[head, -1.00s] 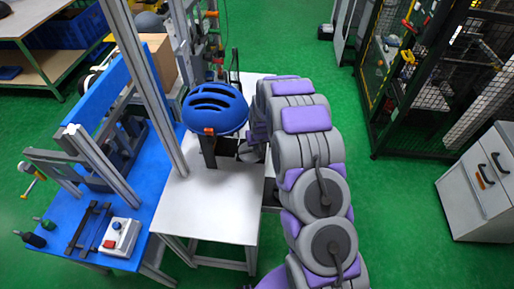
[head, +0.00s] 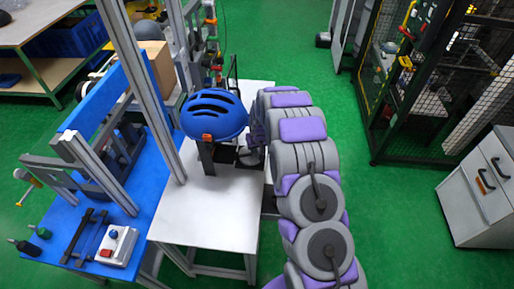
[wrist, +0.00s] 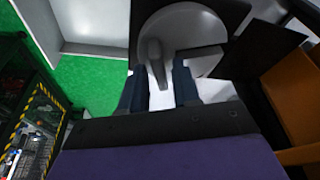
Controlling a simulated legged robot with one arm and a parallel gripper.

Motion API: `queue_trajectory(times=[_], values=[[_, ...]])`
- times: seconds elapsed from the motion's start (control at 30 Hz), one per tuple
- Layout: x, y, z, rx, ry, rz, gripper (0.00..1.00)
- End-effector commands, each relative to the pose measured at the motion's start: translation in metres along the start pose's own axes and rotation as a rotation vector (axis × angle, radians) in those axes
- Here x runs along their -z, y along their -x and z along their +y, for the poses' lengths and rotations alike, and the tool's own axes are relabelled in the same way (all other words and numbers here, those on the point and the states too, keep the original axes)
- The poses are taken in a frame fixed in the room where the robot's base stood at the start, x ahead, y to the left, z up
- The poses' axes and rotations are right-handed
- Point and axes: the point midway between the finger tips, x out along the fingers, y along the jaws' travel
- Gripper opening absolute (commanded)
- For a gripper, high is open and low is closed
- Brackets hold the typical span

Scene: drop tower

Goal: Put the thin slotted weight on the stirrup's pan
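In the wrist view a round grey disc (wrist: 203,62), which looks like the slotted weight, lies ahead of my gripper (wrist: 158,92). A narrow grey tab (wrist: 154,62) on the disc points toward me. My gripper's two dark fingers stand apart on either side of the tab's end, with pale surface showing between them. I see no clear contact. In the head view the gripper end is mostly hidden beside the dark piece on the white table, right of the helmet post. I cannot make out the stirrup or its pan in either view.
A blue helmet (head: 214,113) sits above the white table (head: 205,215) on a dark post (head: 206,157), close to my arm. A metal upright (head: 142,85) and a blue bench (head: 70,225) stand left. A dark plate (wrist: 262,48) and orange block (wrist: 293,95) are right of the disc.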

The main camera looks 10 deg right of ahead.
Motion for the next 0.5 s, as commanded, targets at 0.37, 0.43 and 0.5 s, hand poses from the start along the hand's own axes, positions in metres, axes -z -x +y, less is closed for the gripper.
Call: queue_trajectory(times=[0.37,0.43,0.5], values=[[0.0,0.003,0.0,0.0,0.0,-0.001,0.38],[0.001,0.01,0.0,0.0,0.0,0.0,0.38],[0.001,0.022,0.0,0.0,0.0,0.001,0.38]])
